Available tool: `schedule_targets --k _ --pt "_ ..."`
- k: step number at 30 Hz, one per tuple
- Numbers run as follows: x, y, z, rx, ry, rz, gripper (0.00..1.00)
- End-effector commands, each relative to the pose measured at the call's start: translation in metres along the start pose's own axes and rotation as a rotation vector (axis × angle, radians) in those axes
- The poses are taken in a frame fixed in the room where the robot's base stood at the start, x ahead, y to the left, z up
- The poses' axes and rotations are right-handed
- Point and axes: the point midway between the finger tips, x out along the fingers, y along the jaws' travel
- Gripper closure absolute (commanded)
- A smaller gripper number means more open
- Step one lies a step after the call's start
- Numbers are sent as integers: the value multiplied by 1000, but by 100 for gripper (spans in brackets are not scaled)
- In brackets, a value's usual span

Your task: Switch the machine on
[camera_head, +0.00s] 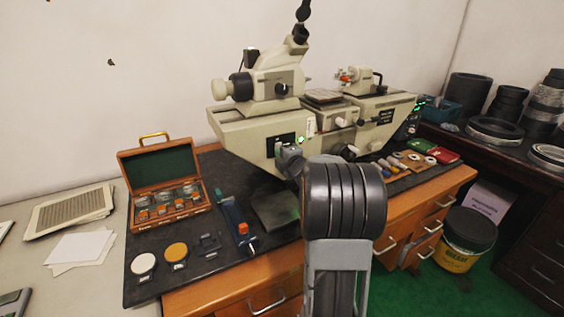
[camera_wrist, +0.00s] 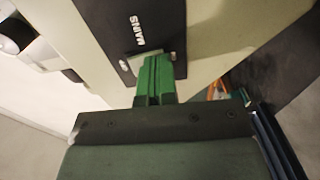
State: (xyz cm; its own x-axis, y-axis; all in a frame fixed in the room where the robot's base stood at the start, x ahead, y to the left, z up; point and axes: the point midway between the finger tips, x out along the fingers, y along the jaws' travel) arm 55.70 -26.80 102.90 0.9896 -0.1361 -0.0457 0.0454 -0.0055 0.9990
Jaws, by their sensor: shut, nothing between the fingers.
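The machine (camera_head: 235,122) is a cream measuring instrument with an eyepiece head, standing on the dark-topped bench. On its front is a black panel (camera_head: 277,140), with a bright green light (camera_head: 300,140) glowing beside it. In the wrist view the panel (camera_wrist: 123,37) carries the label "MAINS" and a pale switch (camera_wrist: 133,63), partly hidden by my fingers. My gripper (camera_head: 286,151) is shut and empty, its tips at the panel. In the wrist view the fingertips (camera_wrist: 158,60) look green-tinted and overlap the switch; I cannot tell whether they touch it.
An open wooden case (camera_head: 170,222) with small parts stands left on the bench. A blue tool (camera_head: 233,218) and several small discs lie near the front edge. Dark rings (camera_head: 495,128) sit on the right-hand bench. A yellow-labelled bucket (camera_head: 462,245) stands on the floor.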

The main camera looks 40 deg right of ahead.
Motion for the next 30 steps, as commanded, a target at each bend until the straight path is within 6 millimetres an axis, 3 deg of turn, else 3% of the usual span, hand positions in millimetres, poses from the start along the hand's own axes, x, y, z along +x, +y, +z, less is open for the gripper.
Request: schedule_targets --k 1,4,15,30 --pt "3 -11 0 -1 0 25 100" --pt "5 -12 -1 0 1 68 100" --pt "8 -6 -3 0 4 193 100" --pt "8 -1 -4 2 7 206 100"
